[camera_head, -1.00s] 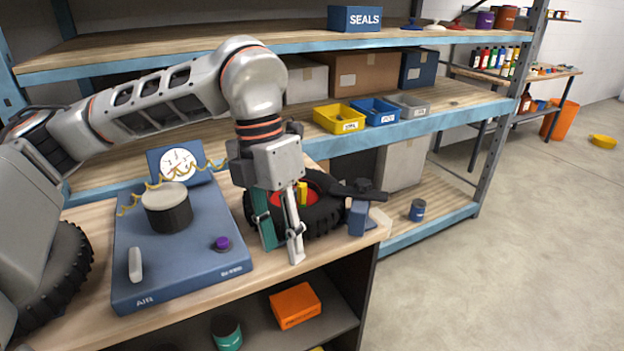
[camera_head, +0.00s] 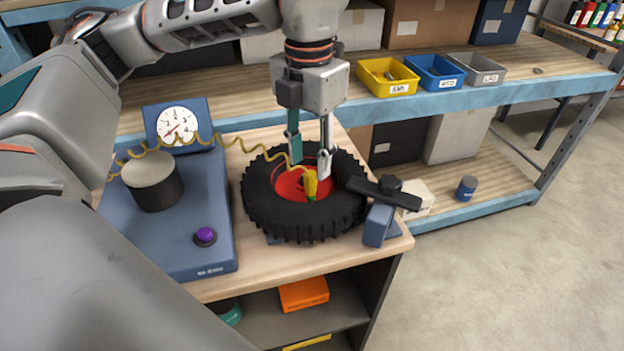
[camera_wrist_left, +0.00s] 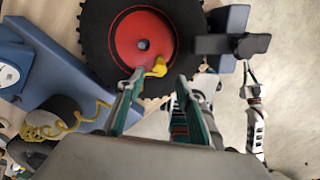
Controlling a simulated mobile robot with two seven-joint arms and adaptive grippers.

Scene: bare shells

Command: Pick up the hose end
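The hose end (camera_head: 310,182) is a yellow fitting with a green tip, resting at the red hub (camera_head: 289,186) of a black-tyred wheel (camera_head: 268,219). A coiled yellow hose (camera_head: 241,151) runs from it to the left. In the left wrist view the hose end (camera_wrist_left: 158,67) shows just beyond my fingertips. My left gripper (camera_head: 308,167) is open and empty, its fingers above the hub on either side of the fitting as seen from the head. In the left wrist view the fingers (camera_wrist_left: 160,79) are apart. My right gripper is not seen in the head view.
A blue air unit (camera_head: 206,250) with a gauge (camera_head: 177,124) and purple knob (camera_head: 205,236) stands left of the wheel. A black-handled blue clamp (camera_head: 379,222) is close on its right. Behind, a shelf holds yellow, blue and grey bins (camera_head: 474,68).

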